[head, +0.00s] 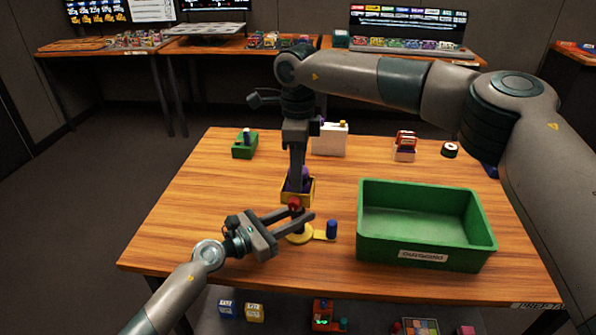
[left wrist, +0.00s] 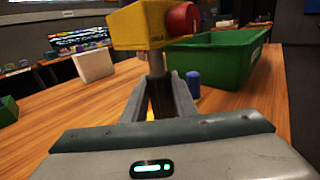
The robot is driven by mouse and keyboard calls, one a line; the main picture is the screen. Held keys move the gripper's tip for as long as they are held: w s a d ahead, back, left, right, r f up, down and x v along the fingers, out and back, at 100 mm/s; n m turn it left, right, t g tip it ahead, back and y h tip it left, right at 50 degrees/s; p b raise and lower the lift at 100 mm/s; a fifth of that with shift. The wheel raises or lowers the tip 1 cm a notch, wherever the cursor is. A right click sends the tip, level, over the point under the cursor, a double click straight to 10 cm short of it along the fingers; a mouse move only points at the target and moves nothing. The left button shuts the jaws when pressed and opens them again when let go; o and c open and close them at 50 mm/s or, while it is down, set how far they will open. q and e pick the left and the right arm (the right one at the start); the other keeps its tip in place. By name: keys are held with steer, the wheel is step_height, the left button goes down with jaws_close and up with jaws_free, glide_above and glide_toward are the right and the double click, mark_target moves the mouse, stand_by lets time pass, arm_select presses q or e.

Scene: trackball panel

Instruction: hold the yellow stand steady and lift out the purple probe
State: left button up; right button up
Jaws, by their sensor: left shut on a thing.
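The yellow stand (head: 288,198) is upright near the table's front, with a box-like head, a red knob (head: 294,203) and a round yellow base. A blue peg (head: 331,229) stands on the base's side arm. My left gripper (head: 306,222) is shut on the stand's post below the head; the left wrist view shows the fingers around the grey post (left wrist: 156,64). The purple probe (head: 301,180) shows at the top of the head, partly hidden by my right gripper (head: 294,188). The right gripper points down at it; its finger gap is unclear.
A green bin (head: 425,261) labelled as outgoing, seemingly empty, stands right of the stand. The table's left side is clear.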

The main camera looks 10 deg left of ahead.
steer(key=shift+o, duration=1.3)
steer(key=shift+c, duration=0.6)
steer(key=shift+r, duration=1.65)
steer(key=shift+r, duration=2.65)
